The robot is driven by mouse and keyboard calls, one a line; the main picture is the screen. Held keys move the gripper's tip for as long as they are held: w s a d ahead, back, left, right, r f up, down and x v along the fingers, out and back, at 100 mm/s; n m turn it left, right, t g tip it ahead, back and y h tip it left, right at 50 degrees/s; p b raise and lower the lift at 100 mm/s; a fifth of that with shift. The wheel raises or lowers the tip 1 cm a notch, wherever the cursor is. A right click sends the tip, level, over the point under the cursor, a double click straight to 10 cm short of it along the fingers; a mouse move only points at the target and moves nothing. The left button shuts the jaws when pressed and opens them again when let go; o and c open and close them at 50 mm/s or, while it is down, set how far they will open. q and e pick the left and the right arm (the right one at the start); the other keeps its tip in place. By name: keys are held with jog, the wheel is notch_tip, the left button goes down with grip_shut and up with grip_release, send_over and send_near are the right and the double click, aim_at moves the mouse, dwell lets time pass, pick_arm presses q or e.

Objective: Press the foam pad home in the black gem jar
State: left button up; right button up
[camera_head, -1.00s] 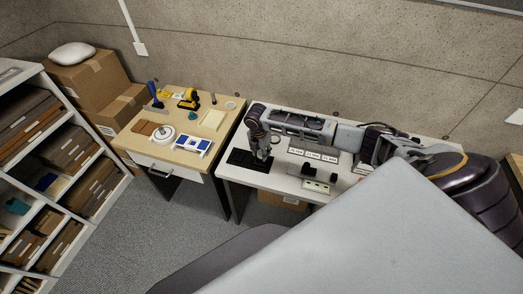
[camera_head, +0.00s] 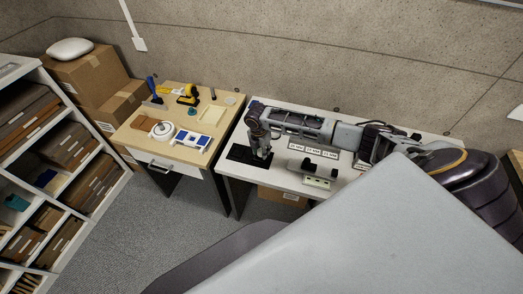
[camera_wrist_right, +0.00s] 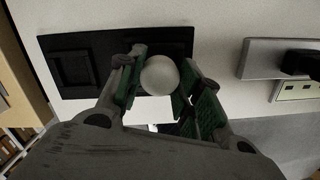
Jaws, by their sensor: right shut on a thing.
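My right gripper (camera_head: 260,153) points down over the black tray (camera_head: 238,155) on the white table. In the right wrist view its green-padded fingers (camera_wrist_right: 160,85) are closed on a pale round piece (camera_wrist_right: 160,73), which looks like the foam pad. I cannot clearly make out the black gem jar; anything under the pale piece is hidden. My left gripper is out of view.
A grey holder with a black part (camera_head: 307,167) stands right of the tray, beside a pale slotted block (camera_head: 317,181). White label cards (camera_head: 313,152) lie behind. The wooden table (camera_head: 150,125) at the left holds a white round device (camera_head: 162,130) and several tools.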

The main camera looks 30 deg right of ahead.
pick_arm(q)
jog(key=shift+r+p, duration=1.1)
jog(key=shift+p, duration=0.1)
dwell(6.8)
